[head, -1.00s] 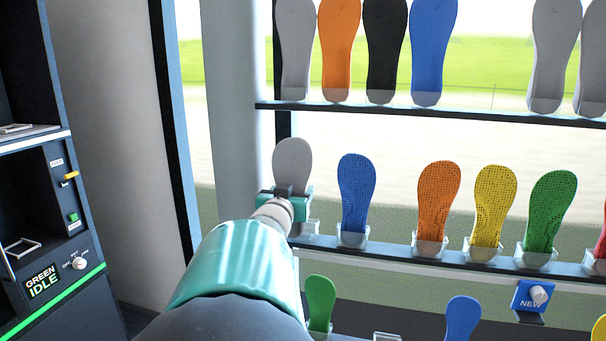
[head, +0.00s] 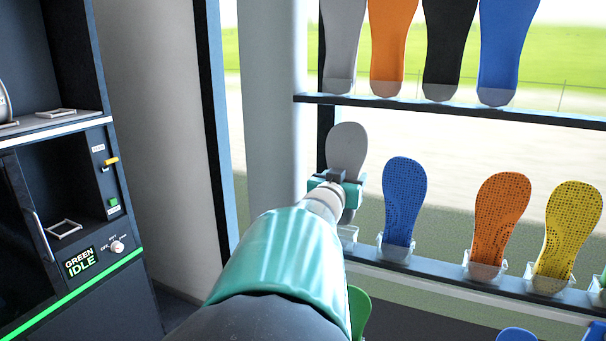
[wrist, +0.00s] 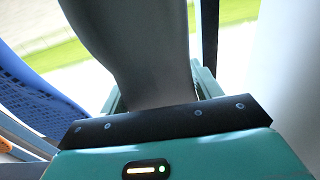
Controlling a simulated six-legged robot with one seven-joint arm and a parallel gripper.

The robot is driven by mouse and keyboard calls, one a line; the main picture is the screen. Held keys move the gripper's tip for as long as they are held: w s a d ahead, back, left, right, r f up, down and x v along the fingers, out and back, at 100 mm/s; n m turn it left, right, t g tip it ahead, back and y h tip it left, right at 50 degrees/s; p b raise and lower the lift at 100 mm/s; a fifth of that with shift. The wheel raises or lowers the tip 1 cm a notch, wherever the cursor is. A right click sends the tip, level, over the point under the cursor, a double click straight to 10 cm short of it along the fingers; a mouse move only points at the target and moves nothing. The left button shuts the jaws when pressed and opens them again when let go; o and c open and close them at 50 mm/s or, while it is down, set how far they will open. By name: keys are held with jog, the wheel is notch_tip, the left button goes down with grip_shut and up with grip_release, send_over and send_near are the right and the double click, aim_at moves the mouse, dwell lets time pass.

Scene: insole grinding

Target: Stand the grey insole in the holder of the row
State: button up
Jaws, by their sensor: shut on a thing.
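The grey insole (head: 346,147) stands upright in my gripper (head: 336,184) at the left end of the middle shelf row in the head view. My gripper is shut on its lower part. In the wrist view the grey insole (wrist: 135,50) rises from between the jaws of my gripper (wrist: 155,105). A clear holder (head: 348,236) shows partly at the left end of the row, below my gripper. My gripper and arm hide much of it, and I cannot tell whether the insole's lower end touches it.
A blue insole (head: 404,200) stands in its holder just right of my gripper, then orange (head: 498,215) and yellow (head: 572,225) ones. An upper shelf (head: 450,108) holds several insoles. A pale column (head: 272,120) is close on the left. A dark machine (head: 75,200) reading GREEN IDLE stands further left.

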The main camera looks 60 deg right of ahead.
jog(key=shift+f, duration=0.2)
dwell(0.6)
jog(key=shift+a+f, duration=0.1)
jog(key=shift+a, duration=0.05)
jog(key=shift+f, duration=2.5)
dwell(1.0)
jog(key=o, duration=1.1)
jog(key=shift+c, duration=0.2)
